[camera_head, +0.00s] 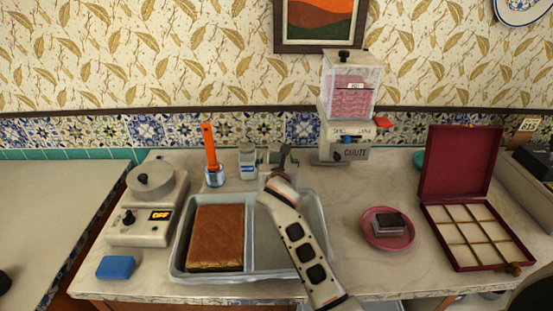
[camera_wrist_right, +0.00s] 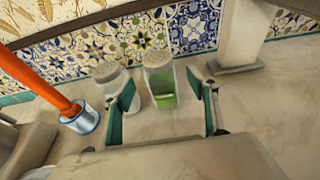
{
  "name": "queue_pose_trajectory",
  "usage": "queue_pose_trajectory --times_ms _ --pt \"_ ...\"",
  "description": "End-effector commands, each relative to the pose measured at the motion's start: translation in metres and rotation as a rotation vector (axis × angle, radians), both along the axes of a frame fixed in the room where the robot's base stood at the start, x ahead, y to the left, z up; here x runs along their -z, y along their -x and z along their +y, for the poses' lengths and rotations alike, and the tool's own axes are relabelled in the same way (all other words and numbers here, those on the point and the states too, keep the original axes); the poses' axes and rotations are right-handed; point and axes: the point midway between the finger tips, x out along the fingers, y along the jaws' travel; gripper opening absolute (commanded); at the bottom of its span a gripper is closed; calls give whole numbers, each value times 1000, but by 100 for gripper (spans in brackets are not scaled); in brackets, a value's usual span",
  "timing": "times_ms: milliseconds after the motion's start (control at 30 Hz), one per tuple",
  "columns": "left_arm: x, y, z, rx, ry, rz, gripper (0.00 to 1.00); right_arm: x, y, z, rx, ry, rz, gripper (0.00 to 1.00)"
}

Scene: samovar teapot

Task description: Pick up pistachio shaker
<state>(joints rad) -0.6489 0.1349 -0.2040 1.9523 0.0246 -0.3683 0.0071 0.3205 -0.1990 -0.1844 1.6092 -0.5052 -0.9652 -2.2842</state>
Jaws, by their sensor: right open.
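The pistachio shaker (camera_wrist_right: 160,84), a clear jar with green contents and a perforated grey lid, stands upright on the counter. In the right wrist view it sits between the lines of my right gripper's fingers (camera_wrist_right: 166,112), nearer the left finger. The right gripper is open and empty; I cannot tell whether a finger touches the jar. In the head view the right gripper (camera_head: 284,160) is at the back of the counter and partly hides the pistachio shaker (camera_head: 273,153). A second shaker (camera_head: 247,163) stands just left; it also shows in the wrist view (camera_wrist_right: 108,73). My left gripper is not in view.
An orange-handled brush in a metal cup (camera_head: 214,176) stands left of the shakers. My right arm crosses the two-part tray (camera_head: 178,262), whose left side holds a brown slab (camera_head: 216,238). A dispenser (camera_head: 347,110) stands at right; tiled wall lies behind.

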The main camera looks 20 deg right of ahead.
Motion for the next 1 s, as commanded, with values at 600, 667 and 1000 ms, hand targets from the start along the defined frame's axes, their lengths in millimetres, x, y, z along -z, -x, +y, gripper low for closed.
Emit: queue_pose_trajectory --times_ms 600,667,1000 --pt "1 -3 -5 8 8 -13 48 23 -59 -16 0 0 1 59" --pt "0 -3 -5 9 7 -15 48 23 -61 -17 -1 -1 0 59" --pt "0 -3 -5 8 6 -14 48 23 -60 -17 0 -1 0 20"
